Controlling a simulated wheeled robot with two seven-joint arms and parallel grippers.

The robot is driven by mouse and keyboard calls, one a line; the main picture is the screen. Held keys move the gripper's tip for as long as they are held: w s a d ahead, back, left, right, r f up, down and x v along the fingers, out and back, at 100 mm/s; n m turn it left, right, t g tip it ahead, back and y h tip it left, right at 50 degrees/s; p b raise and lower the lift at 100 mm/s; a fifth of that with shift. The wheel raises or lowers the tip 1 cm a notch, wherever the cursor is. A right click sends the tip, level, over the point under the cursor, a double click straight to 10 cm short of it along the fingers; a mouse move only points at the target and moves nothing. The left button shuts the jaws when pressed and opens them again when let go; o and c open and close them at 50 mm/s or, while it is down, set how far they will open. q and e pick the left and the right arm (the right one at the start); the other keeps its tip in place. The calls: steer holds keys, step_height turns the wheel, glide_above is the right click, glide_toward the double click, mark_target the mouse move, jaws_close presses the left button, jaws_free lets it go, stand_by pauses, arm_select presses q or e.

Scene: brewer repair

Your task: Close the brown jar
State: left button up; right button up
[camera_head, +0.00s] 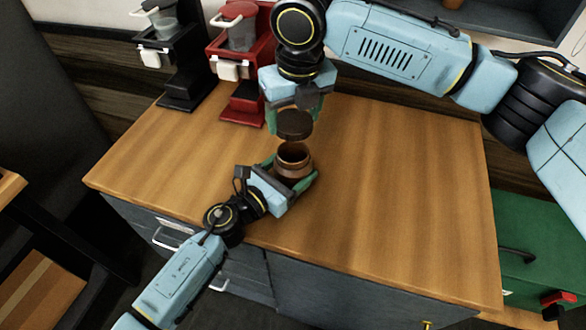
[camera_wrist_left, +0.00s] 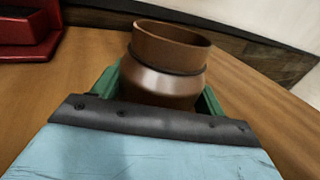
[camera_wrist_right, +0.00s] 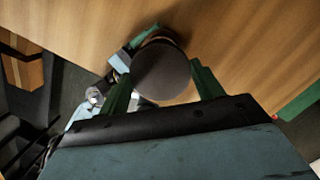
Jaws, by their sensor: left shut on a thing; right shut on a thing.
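The brown jar (camera_head: 293,160) stands upright and open on the wooden counter, and its open mouth shows in the left wrist view (camera_wrist_left: 168,62). My left gripper (camera_head: 298,181) is shut around the jar's body, with one green finger on each side. A dark round lid (camera_head: 295,125) is held by my right gripper (camera_head: 294,112), just above the jar's mouth and apart from it. In the right wrist view the lid (camera_wrist_right: 161,71) sits between the green fingers and hides most of the jar beneath.
A red coffee brewer (camera_head: 243,60) and a black coffee brewer (camera_head: 172,50) stand at the counter's back left. The wooden counter (camera_head: 400,190) is clear to the right. A green box (camera_head: 540,240) is beyond its right edge.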

glide_above(293, 144)
steer(key=s, duration=0.3)
steer(key=shift+f, duration=2.55)
steer(key=shift+f, duration=0.85)
steer(key=shift+f, duration=0.5)
